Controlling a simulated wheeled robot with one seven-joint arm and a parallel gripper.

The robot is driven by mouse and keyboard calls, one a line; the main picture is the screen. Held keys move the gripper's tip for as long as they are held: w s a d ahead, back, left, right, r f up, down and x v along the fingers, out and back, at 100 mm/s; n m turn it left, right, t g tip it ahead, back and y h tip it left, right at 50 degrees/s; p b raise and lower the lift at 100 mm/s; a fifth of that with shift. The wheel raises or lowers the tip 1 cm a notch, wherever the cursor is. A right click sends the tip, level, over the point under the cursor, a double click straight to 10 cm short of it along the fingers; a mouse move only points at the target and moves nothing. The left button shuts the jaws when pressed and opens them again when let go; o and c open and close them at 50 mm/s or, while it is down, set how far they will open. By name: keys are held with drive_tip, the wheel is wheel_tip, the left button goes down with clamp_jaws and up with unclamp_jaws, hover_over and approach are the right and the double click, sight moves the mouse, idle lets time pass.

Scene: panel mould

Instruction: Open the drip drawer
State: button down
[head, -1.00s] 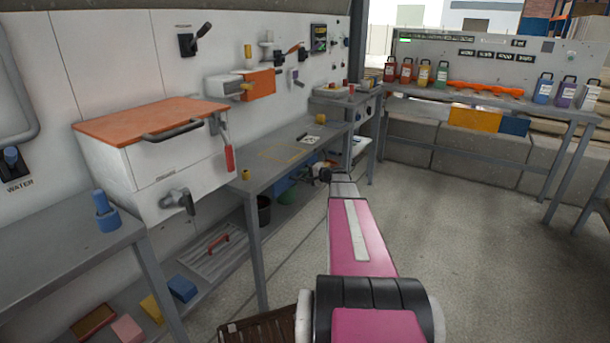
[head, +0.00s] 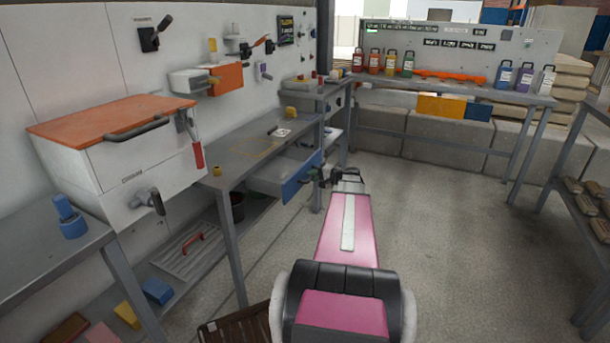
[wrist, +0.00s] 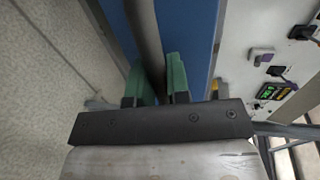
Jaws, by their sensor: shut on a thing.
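The drip drawer (head: 280,178) is a grey tray with a blue front, under the grey workbench. It stands pulled out toward the floor side, with its inside showing in the head view. Its blue front also fills much of the wrist view (wrist: 200,40). My gripper (head: 322,176) is at the drawer front. In the wrist view my gripper's green fingers (wrist: 160,82) are closed around a dark bar handle (wrist: 146,40) in front of the blue panel. The far end of the handle is out of the wrist view.
The workbench (head: 235,150) stands above the drawer, with a leg (head: 235,250) at its near end. A dark bin (head: 237,207) and a red-handled grate (head: 190,250) are on the lower shelf. A brown crate (head: 235,328) is on the floor. Open floor (head: 440,220) lies to the right.

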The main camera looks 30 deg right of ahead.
drive_tip(key=shift+s+d, duration=0.15)
drive_tip(key=c, duration=1.1)
unclamp_jaws()
drive_tip(key=v, duration=1)
drive_tip(key=shift+s+d, duration=0.25)
drive_tip(key=shift+s, duration=0.1)
